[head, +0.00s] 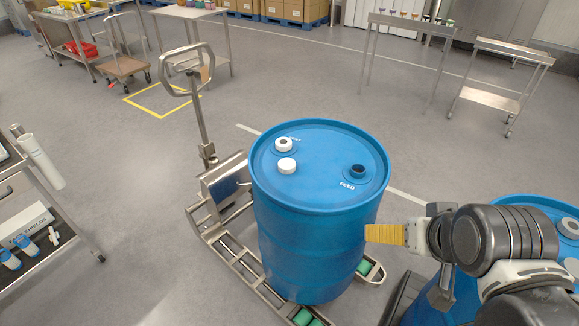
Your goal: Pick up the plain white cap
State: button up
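The plain white cap (287,166) lies on top of the blue drum (318,235), left of the lid's centre. Just behind it is a second white cap (283,145) with a dark centre, at a lid opening. A dark open port (357,171) marked FEED is on the right of the lid. My gripper (372,234), with yellow ribbed fingers, points left beside the drum's right side, below the rim and apart from the plain cap. The fingers overlap in this view, so I cannot see a gap between them.
The drum stands on a steel pallet truck (205,195) with an upright handle. Another blue drum (540,208) with grey caps is partly hidden behind my arm. A shelf cart (45,225) is at the left. Tables and carts stand farther back; the floor between is clear.

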aim_at(287, 165)
jog(key=i+j+z, duration=0.15)
jog(key=i+j, duration=0.35)
jog(key=i+j+z, duration=0.2)
jog(key=i+j, duration=0.3)
jog(key=j, duration=0.25)
